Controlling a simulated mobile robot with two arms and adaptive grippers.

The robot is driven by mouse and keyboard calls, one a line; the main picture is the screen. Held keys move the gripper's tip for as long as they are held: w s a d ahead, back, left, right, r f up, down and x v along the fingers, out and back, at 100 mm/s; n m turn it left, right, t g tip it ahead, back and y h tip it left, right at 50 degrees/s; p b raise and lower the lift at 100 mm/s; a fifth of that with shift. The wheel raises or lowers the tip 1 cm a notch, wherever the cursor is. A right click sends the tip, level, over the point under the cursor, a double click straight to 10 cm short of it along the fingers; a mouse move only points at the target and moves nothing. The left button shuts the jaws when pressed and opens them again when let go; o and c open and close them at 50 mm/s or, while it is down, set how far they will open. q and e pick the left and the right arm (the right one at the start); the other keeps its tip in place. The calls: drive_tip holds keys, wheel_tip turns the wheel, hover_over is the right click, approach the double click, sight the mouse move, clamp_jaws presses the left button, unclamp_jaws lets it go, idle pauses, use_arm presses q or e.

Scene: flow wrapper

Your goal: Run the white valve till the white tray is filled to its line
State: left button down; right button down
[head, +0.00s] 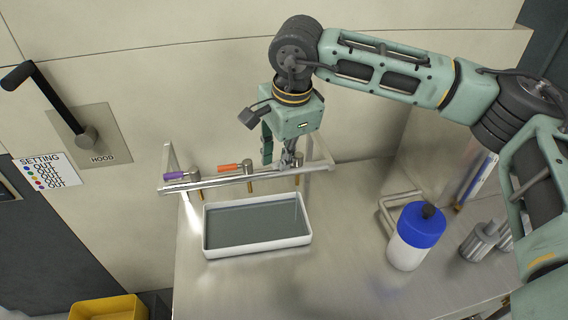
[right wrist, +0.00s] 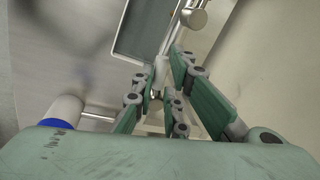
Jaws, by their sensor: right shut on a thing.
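The white tray (head: 258,251) stands under the pipe rail (head: 215,183), holding a flat grey-green surface that looks like liquid. I cannot make out its fill line. A thin pale streak, perhaps a stream, shows near its right end below the right spout. My right gripper (head: 287,160) is at the right end of the rail, pointing down, shut on what looks like the white valve's handle. The gripper mostly hides that valve in the head view; a pale piece, the white valve (right wrist: 161,70), shows between the fingers in the right wrist view. My left gripper is not in view.
A purple valve (head: 175,175) and an orange valve (head: 236,167) sit on the rail left of my gripper. A blue-capped white bottle (head: 408,255) and metal cylinders (head: 480,240) stand at the right. A hood lever (head: 60,110) is on the wall; a yellow bin (head: 108,308) is below left.

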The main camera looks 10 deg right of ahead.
drive_tip(key=shift+w+a+f+m+h+b, duration=0.15)
drive_tip(key=shift+m+b, duration=0.3)
drive_tip(key=shift+m, duration=0.25)
drive_tip(key=shift+w+d+f+m+h+b, duration=0.15)
drive_tip(key=shift+m+b, duration=0.3)
drive_tip(key=shift+m, duration=0.25)
drive_tip(key=shift+a+r, duration=0.1)
drive_tip(key=c, duration=1.8)
unclamp_jaws()
drive_tip(key=shift+c, duration=0.2)
drive_tip(key=shift+r, duration=0.15)
drive_tip(key=shift+r, duration=0.1)
drive_tip(key=shift+r, duration=0.35)
wheel_tip(320, 180, up, 11)
drive_tip(key=s, duration=0.2)
drive_tip(key=shift+s, duration=0.15)
drive_tip(key=shift+f, duration=0.1)
